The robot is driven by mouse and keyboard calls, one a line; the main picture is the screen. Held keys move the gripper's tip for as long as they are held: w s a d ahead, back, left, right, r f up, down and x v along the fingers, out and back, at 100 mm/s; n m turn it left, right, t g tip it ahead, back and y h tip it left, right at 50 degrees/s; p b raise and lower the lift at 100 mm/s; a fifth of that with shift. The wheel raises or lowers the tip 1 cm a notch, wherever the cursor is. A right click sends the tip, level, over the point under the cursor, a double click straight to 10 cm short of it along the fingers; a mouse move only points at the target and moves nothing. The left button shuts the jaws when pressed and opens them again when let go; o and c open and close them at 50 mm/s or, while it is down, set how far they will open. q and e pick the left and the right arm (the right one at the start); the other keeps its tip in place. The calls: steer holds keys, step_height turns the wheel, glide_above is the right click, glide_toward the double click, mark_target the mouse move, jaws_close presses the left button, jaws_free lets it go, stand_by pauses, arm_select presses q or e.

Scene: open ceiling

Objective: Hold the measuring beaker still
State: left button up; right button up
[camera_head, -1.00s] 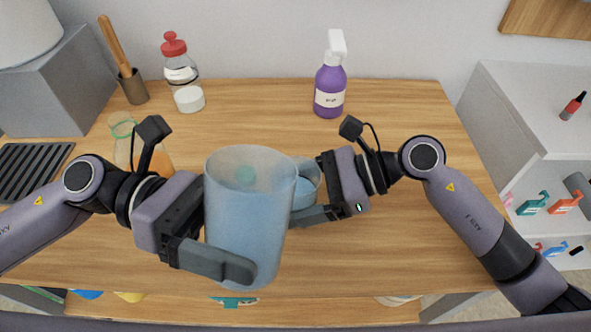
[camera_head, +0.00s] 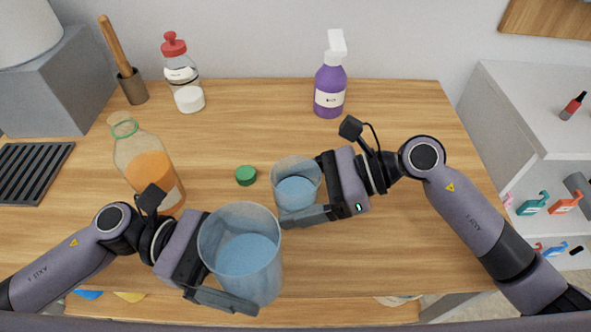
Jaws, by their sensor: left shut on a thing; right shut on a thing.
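A large clear beaker (camera_head: 240,250) with blue liquid is in my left gripper (camera_head: 232,290), near the front edge of the table. Its fingers are shut around its lower side, and it looks roughly upright. A smaller clear cup (camera_head: 296,180), also with blue liquid, is in my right gripper (camera_head: 305,200), behind and to the right of the large beaker. The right gripper is shut on this cup. The frames show no clear markings that tell which vessel is the measuring beaker.
On the wooden table (camera_head: 400,230) stand an orange-filled bottle (camera_head: 150,165), a green cap (camera_head: 245,175), a red-topped bottle (camera_head: 183,75), a purple spray bottle (camera_head: 330,85) and a brown holder (camera_head: 132,86) with a wooden stick. The table's back middle is clear.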

stand_by(0.4)
steer(key=o, duration=1)
steer(key=shift+d+r, duration=0.1)
